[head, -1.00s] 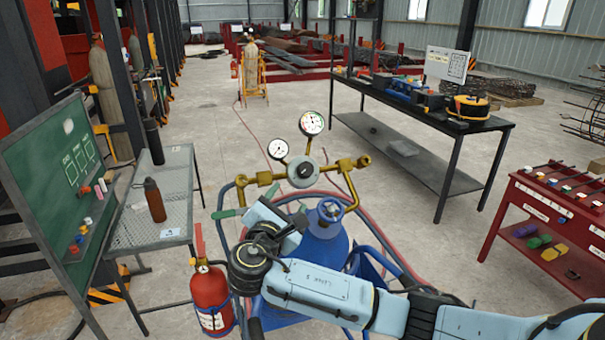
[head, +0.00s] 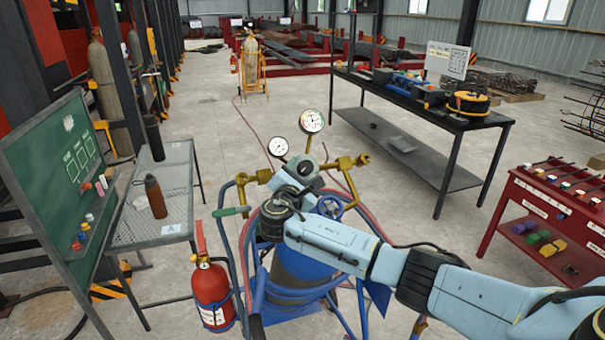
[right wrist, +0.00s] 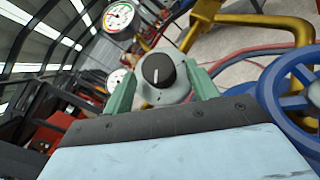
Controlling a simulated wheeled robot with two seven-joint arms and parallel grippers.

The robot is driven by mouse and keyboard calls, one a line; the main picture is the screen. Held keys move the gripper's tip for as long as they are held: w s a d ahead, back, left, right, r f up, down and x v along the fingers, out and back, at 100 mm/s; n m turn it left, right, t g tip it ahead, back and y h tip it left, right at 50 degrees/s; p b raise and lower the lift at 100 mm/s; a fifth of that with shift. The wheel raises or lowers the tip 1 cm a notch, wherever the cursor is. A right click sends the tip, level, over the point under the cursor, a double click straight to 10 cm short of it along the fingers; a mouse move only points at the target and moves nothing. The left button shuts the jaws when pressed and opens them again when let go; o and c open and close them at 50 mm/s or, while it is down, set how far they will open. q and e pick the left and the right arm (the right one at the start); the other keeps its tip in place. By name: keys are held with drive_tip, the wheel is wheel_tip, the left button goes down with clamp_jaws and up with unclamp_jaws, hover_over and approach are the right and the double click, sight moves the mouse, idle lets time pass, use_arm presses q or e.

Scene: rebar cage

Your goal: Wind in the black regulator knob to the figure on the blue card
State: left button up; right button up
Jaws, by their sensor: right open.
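The black regulator knob (right wrist: 158,70) has a white line on its face and sits on the round grey regulator body (right wrist: 165,94). In the head view the knob (head: 305,168) shows just past my right gripper (head: 298,177). My right gripper is open, its two green fingers on either side of the regulator in the right wrist view (right wrist: 164,76). I cannot tell whether they touch it. A pale bluish card (head: 171,229) lies at the front of the mesh table; its mark is too small to read surely. My left gripper is out of view.
Two dial gauges (head: 312,121) rise above the brass pipework (head: 352,163). A blue valve wheel (right wrist: 293,95) is close to the right finger. The blue cylinder (head: 298,265) stands below with hoses, beside a red extinguisher (head: 210,290). A mesh table (head: 180,180) stands left.

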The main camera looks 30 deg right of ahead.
drive_tip(key=c, duration=1)
drive_tip(key=shift+a+m+g, duration=0.1)
drive_tip(key=shift+m+g, duration=0.2)
drive_tip(key=shift+m, duration=0.1)
drive_tip(key=m+g, duration=0.3)
drive_tip(key=m, duration=0.1)
drive_tip(key=shift+w+a+r+g+h+p, duration=0.2)
drive_tip(key=shift+w+r+g+h+p, duration=0.1)
drive_tip(key=shift+p, duration=0.05)
drive_tip(key=m+g, duration=0.1)
drive_tip(key=m+g+y, duration=0.1)
drive_tip(key=m+g, duration=0.2)
drive_tip(key=m, duration=0.1)
drive_tip(key=shift+w+r+y, duration=0.35)
drive_tip(key=shift+y, duration=0.05)
drive_tip(key=m+g, duration=0.1)
drive_tip(key=m+g+y, duration=0.1)
drive_tip(key=shift+w+d+r+m, duration=0.1)
drive_tip(key=shift+w+r+m, duration=0.05)
drive_tip(key=shift+m, duration=0.15)
drive_tip(key=shift+w+d+r+m+g+y+b, duration=0.1)
drive_tip(key=shift+m+g+y+b, duration=0.2)
drive_tip(key=shift+m+y+b, duration=0.25)
drive_tip(key=shift+d+r+m+g+y+b, duration=0.1)
drive_tip(key=shift+m+g+y+b, duration=0.2)
drive_tip(key=shift+m+y+b, duration=0.2)
drive_tip(key=shift+m+y, duration=0.35)
drive_tip(key=shift+m, duration=0.1)
